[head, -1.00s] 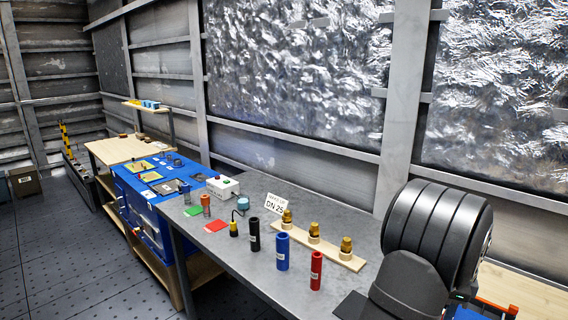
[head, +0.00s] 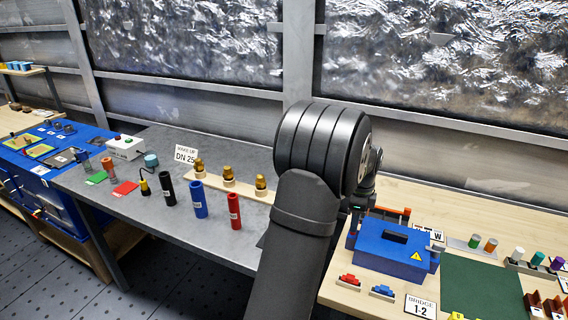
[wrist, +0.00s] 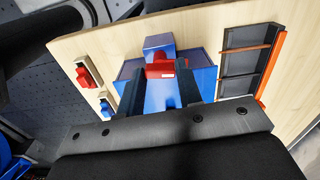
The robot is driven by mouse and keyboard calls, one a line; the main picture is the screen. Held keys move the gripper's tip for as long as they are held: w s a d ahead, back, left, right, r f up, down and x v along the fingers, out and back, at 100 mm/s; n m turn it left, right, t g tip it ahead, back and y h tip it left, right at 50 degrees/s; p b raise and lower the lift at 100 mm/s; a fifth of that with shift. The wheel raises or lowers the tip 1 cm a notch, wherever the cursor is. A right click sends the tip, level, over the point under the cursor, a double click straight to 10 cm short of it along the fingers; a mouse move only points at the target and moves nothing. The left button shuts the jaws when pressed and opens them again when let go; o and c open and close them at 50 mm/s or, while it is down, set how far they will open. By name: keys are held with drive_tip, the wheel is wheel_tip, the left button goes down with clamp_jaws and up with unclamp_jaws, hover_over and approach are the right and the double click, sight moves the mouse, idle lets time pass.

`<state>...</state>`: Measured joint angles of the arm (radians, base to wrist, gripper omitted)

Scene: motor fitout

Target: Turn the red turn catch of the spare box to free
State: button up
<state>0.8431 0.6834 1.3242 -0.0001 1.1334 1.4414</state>
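The blue box (head: 385,254), which I take as the spare box, stands on the light wooden bench, with a dark handle and a yellow warning triangle on it. In the wrist view, the blue box (wrist: 204,84) lies ahead of my gripper (wrist: 156,75). The red turn catch (wrist: 160,68) lies across a blue part of the box and appears between my two fingertips. My gripper is open, with a gap between its dark fingers. I cannot tell whether they touch the catch. In the head view my arm hides the gripper and the catch.
An orange-edged dark rack (wrist: 270,65) stands at the other side. A green mat (head: 484,288) lies right of the box.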

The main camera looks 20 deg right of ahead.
drive_tip(key=shift+r, duration=0.1)
drive_tip(key=r+n, duration=0.6)
drive_tip(key=r, duration=0.1)
drive_tip(key=shift+w+d+r, duration=0.1)
drive_tip(key=shift+w+d, duration=0.15)
wheel_tip(320, 180, up, 10)
drive_tip(key=n, duration=0.9)
drive_tip(key=f, duration=1.7)
drive_tip(key=shift+s+a+f, duration=0.15)
drive_tip(key=shift+s+a, duration=0.2)
drive_tip(key=shift+a, duration=0.05)
clamp_jaws()
